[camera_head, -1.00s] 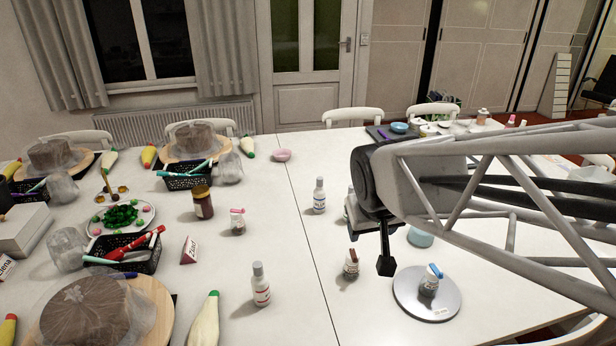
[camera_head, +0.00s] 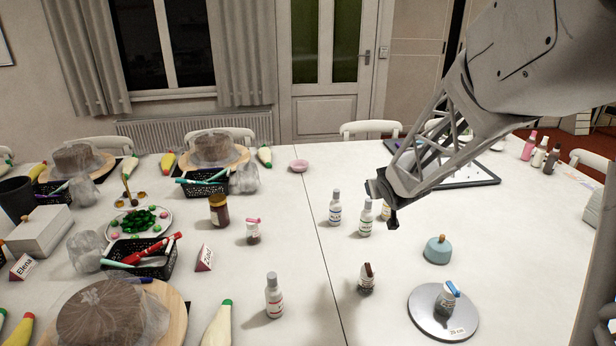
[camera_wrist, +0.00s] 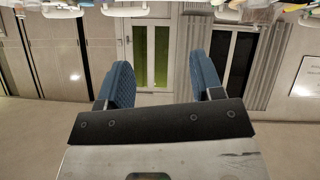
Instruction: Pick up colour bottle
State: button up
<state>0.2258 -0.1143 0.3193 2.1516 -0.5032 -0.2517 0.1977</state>
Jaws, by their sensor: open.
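Several small bottles stand on the white table, and I cannot tell which is the colour bottle. A small bottle with a blue cap (camera_head: 449,297) stands on the silver turntable (camera_head: 428,322). One with a dark red-brown cap (camera_head: 367,282) stands left of it. One with a pink cap (camera_head: 253,235) is farther left. My gripper (camera_head: 393,222) is above the table by the back bottles, partly hiding one. In the wrist view its blue-padded fingers (camera_wrist: 161,80) are apart and empty.
A pale blue pot (camera_head: 437,252) stands behind the turntable. At left are covered cakes (camera_head: 98,318), a black basket (camera_head: 158,268), a brown jar (camera_head: 219,211) and piping bags. A dark-edged tray (camera_head: 470,173) lies at back right. The table's middle is mostly clear.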

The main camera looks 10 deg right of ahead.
aim_at(367, 218)
jog(key=w+d+f+n+t+y, duration=0.2)
jog(key=w+f, duration=0.4)
jog(key=f, duration=0.4)
jog(key=w+d+f+n+t+y, duration=0.1)
jog(key=w+d+f+y, duration=0.4)
jog(key=f, duration=0.5)
jog(key=shift+w+d+n+t+y, duration=0.15)
jog(key=shift+w+n+t+y, duration=0.25)
jog(key=shift+w+t+y, duration=0.55)
jog(key=shift+s+g, duration=0.2)
jog(key=shift+g, duration=0.05)
jog(key=shift+x, duration=1.3)
jog(key=shift+x, duration=2.6)
jog(key=shift+r, duration=0.1)
grip_shut()
